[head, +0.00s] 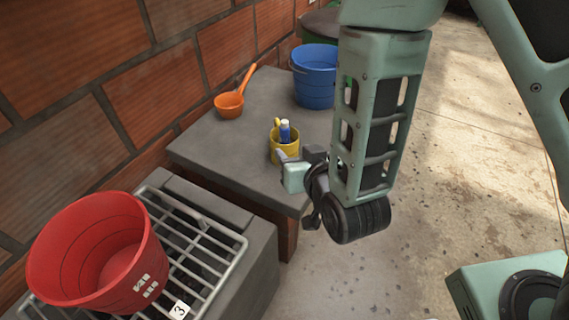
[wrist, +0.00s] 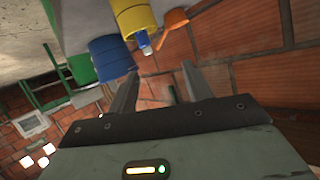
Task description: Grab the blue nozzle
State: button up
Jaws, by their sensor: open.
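The blue nozzle (head: 285,132) stands upright in a yellow cup (head: 286,152) on the grey stone slab, with a yellow item beside it in the cup. In the wrist view, which is upside down, the nozzle (wrist: 142,39) with its pale tip sticks out of the yellow cup (wrist: 134,17) near the top. My gripper (wrist: 158,84) is open and empty there, its two fingers apart, and the nozzle is beyond the fingertips. In the head view my gripper is just in front of the cup, partly hidden by my arm.
A blue bucket (head: 315,78) stands behind the cup on the slab (head: 225,160). An orange ladle (head: 230,104) lies by the brick wall (head: 150,80). A red bucket (head: 95,255) sits on a metal rack (head: 215,262) at front left. Concrete floor is clear to the right.

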notch_tip(320, 180, down, 7)
jog(key=d+t+b, duration=0.2)
jog(key=t+b, duration=0.2)
jog(key=b, duration=1.1)
send_near(286, 135)
jog(key=shift+n+t, duration=0.3)
jog(key=b+x, duration=0.2)
jog(key=x, duration=0.4)
jog(key=shift+w+r, duration=0.1)
jog(key=shift+r, duration=0.05)
jog(key=b+x, duration=0.1)
jog(key=x, duration=0.1)
jog(key=f+b+x, duration=0.1)
jog(key=b+x, duration=0.1)
jog(key=shift+w+a, duration=0.1)
jog(key=shift+w, duration=0.25)
jog(key=shift+w+r, duration=0.2)
jog(key=shift+w, duration=0.1)
jog(key=c, duration=1.1)
